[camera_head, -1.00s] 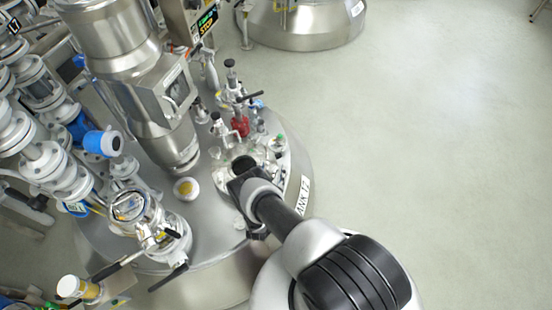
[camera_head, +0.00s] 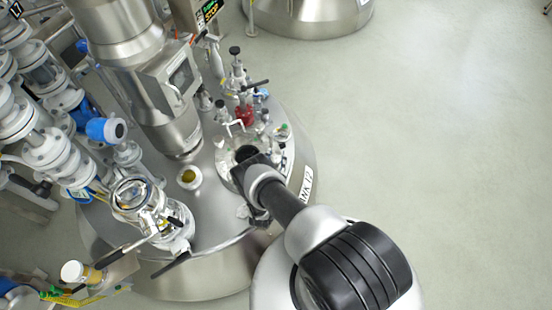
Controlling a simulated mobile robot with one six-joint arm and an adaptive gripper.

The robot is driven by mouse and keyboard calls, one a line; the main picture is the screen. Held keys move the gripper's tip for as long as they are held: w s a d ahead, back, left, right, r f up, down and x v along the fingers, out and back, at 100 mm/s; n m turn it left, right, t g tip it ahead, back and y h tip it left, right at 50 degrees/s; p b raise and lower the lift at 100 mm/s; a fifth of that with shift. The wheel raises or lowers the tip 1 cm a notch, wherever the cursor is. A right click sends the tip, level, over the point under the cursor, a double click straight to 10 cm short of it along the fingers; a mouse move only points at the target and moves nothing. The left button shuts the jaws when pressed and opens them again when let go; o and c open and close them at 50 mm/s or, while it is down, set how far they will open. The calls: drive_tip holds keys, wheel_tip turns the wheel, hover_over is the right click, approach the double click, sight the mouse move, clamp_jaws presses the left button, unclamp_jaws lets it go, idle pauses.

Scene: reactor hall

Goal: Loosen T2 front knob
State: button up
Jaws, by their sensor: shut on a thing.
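The steel tank (camera_head: 215,270) carries a white label (camera_head: 306,186) on its side that reads as tank T2, partly hidden by my arm. My gripper (camera_head: 246,157) is over the round flange plate (camera_head: 228,178) near the tank's front right edge. It is shut on a small dark knob there. My gripper and wrist hide most of the knob, so its turn cannot be seen.
A cluster of fittings with a red part (camera_head: 245,115) stands just behind my gripper. A tall steel column (camera_head: 165,120), a yellow-topped port (camera_head: 189,176) and a glass-topped fitting (camera_head: 135,195) stand to the left. The floor (camera_head: 440,150) at right is clear.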

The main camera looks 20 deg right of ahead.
drive_tip(key=shift+c, duration=1.1)
drive_tip(key=shift+d+n+t+y, duration=0.1)
drive_tip(key=shift+n+t+y, duration=0.2)
drive_tip(key=shift+y, duration=0.1)
drive_tip(key=n+t+y, duration=0.1)
drive_tip(key=n+y, duration=0.1)
drive_tip(key=y, duration=0.1)
drive_tip(key=n+t+y, duration=0.1)
drive_tip(key=n+y, duration=0.1)
drive_tip(key=y, duration=0.1)
drive_tip(key=shift+d+r+n+t+y, duration=0.15)
drive_tip(key=shift+d+n+t+y, duration=0.05)
drive_tip(key=shift+n+t+y, duration=0.1)
drive_tip(key=n+y, duration=0.2)
drive_tip(key=y, duration=0.2)
drive_tip(key=shift+n, duration=0.3)
drive_tip(key=shift+a+n+y, duration=0.15)
drive_tip(key=shift+n+y, duration=1.35)
drive_tip(key=shift+y, duration=1.1)
drive_tip(key=shift+a, duration=0.1)
drive_tip(key=o, duration=1.1)
